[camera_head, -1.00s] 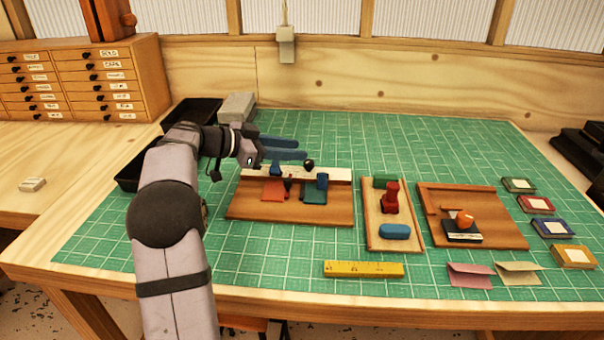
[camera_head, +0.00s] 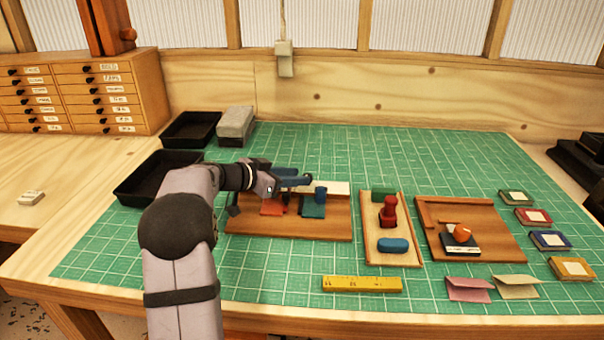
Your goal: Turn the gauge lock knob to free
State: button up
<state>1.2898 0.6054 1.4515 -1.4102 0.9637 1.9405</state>
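The wooden gauge board (camera_head: 330,227) lies on the left of the mat, with a pale strip (camera_head: 335,188) along its back, an orange piece (camera_head: 271,208), a teal piece (camera_head: 313,211) and a blue block (camera_head: 320,193). A black round knob (camera_head: 307,180), which looks like the lock knob, stands at the pale strip. My gripper (camera_head: 301,177) reaches in from the left, its dark blue fingers at the knob. The fingers overlap the knob's left side in this view. Whether they touch or grip it, and which way the knob points, I cannot tell.
A board with a red handle (camera_head: 388,212) and one with an orange knob (camera_head: 462,232) stand to the right. A yellow ruler (camera_head: 362,284) lies in front. Black trays (camera_head: 190,129) and a grey block (camera_head: 236,124) are behind my arm. The mat's back right is clear.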

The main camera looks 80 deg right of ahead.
aim_at(302, 187)
jog(key=shift+p+x, duration=0.4)
jog(key=shift+x, duration=1.15)
grip_shut()
jog(key=c, duration=0.8)
grip_release()
